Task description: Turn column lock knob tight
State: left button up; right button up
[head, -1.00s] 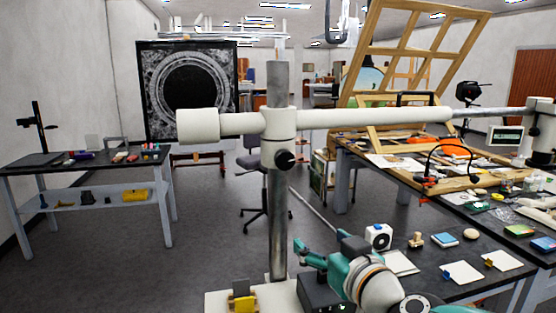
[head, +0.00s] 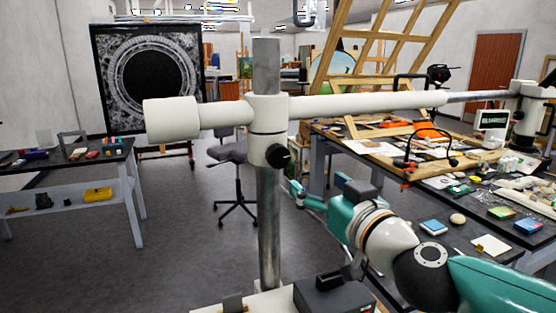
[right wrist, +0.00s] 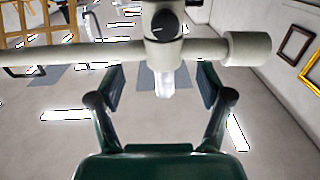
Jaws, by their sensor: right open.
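The column lock knob (head: 278,155) is a black round knob on the white clamp collar (head: 267,115) of the upright metal column (head: 268,225). In the right wrist view the knob (right wrist: 166,24) shows near the top, beyond the fingers. My right gripper (head: 298,191) is teal and sits just right of the column, below the knob and apart from it. In the right wrist view my right gripper (right wrist: 161,85) has its two fingers spread wide with nothing between them. My left gripper is not in view.
A long white horizontal arm (head: 370,106) crosses the collar. A black box (head: 333,296) stands by the column's foot. The right workbench (head: 470,230) holds several small items. A swivel chair (head: 235,165) and a side table (head: 85,160) stand behind, with open floor between.

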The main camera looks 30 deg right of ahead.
aim_at(281, 159)
jog(key=x, duration=0.5)
jog(key=b+x, duration=0.1)
jog(key=x, duration=0.4)
jog(key=a+b+x, duration=0.1)
jog(key=x, duration=0.4)
jog(key=shift+w+f, duration=0.1)
jog(key=shift+w, duration=0.3)
jog(key=c, duration=1.1)
jog(key=shift+d, duration=0.2)
jog(key=shift+c, duration=0.3)
jog(key=shift+a, duration=0.2)
